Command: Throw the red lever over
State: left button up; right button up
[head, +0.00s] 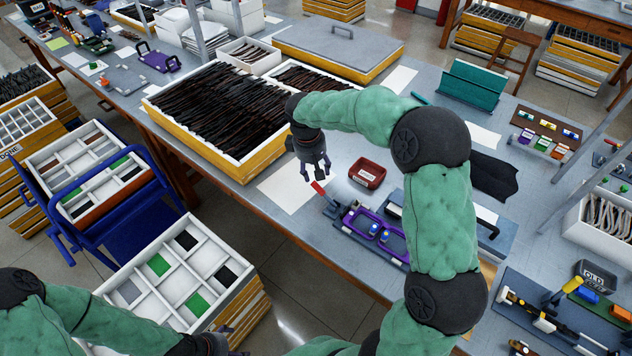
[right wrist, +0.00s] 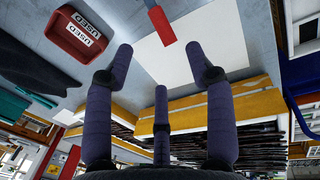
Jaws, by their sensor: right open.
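The red lever (head: 319,188) stands tilted up and to the left from a dark fixture (head: 333,209) at the front edge of the bench. In the right wrist view, the lever (right wrist: 161,24) shows beyond the fingertips, between them. My right gripper (head: 316,172) is open and empty, just above the lever's upper end, with its fingers pointing down. The right wrist view shows its spread fingers (right wrist: 162,62) with a gap to the lever. My left gripper (head: 226,343) is low at the bottom edge, far from the lever, and partly cut off.
A red bin marked USED (head: 367,173) sits right of the lever. A purple-rimmed tray (head: 371,236) lies beside the fixture. White paper (head: 285,185) lies left of it. A crate of dark frames (head: 175,145) stands behind on the left. A divided box (head: 213,256) stands below the bench.

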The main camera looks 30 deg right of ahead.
aim_at(323, 194)
jog(key=f+b, duration=0.1)
jog(key=f, duration=0.2)
jog(key=d+f, duration=0.1)
jog(key=f, duration=0.2)
jog(key=f+b, duration=0.1)
jog(key=f, duration=0.1)
jog(key=shift+w+d+f+b, duration=0.2)
jog(key=shift+w+f+b, duration=0.1)
jog(key=shift+f+b, duration=0.1)
grip_shut()
